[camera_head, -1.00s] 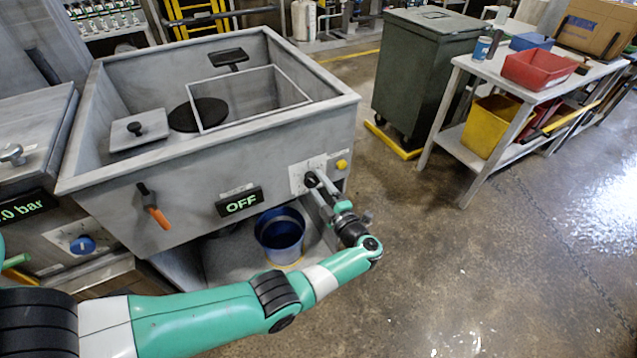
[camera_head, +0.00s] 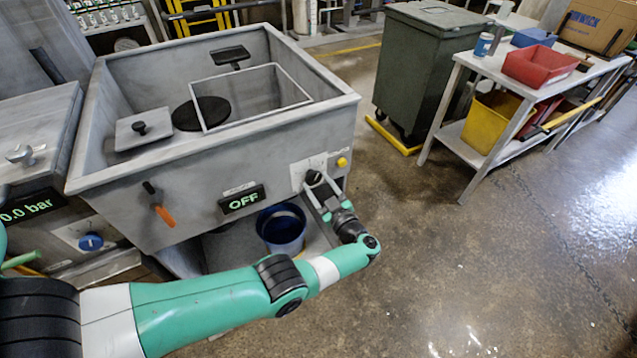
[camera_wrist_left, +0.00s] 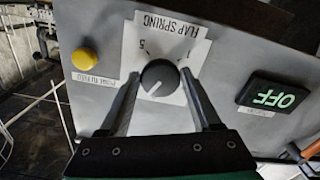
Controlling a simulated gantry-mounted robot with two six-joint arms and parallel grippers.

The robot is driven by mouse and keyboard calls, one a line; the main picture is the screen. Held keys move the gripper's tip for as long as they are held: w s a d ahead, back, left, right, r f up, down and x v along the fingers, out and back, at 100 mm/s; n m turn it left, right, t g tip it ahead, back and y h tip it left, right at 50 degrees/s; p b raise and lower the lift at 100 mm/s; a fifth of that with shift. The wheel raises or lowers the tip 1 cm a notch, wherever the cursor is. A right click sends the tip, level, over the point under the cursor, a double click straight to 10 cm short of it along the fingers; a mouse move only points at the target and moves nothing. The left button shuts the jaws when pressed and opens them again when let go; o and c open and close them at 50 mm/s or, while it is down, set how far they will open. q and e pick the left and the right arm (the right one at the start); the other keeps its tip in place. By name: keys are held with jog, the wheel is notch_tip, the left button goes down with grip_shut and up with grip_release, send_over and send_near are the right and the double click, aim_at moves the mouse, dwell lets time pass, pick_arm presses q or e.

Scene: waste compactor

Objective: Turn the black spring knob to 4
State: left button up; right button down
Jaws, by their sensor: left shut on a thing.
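The black spring knob (camera_head: 313,178) sits on a white plate at the right of the compactor's front panel. In the left wrist view the round knob (camera_wrist_left: 160,77) shows a white pointer line slanting to the lower left. Its label reads FLAP SPRING, upside down, with a 1 and a 5 visible; other marks are hard to read. My left gripper (camera_head: 314,190) reaches the knob from the front. In the wrist view its two fingers (camera_wrist_left: 160,78) lie on either side of the knob, shut on it. My right gripper is not in view.
A yellow button (camera_wrist_left: 84,61) and an OFF display (camera_wrist_left: 272,97) flank the knob. An orange-tipped lever (camera_head: 162,210) is farther left on the panel. A blue bucket (camera_head: 282,229) stands below. The floor to the right is open, before a table (camera_head: 470,66).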

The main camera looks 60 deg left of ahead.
pick_arm(q)
jog(key=m, duration=0.4)
jog(key=shift+s+m+p, duration=0.1)
jog(key=shift+m+p, duration=0.2)
jog(key=shift+m, duration=1.6)
jog(key=o, duration=1.3)
jog(key=shift+o, duration=0.2)
jog(key=d, duration=1.1)
jog(key=shift+d, duration=0.35)
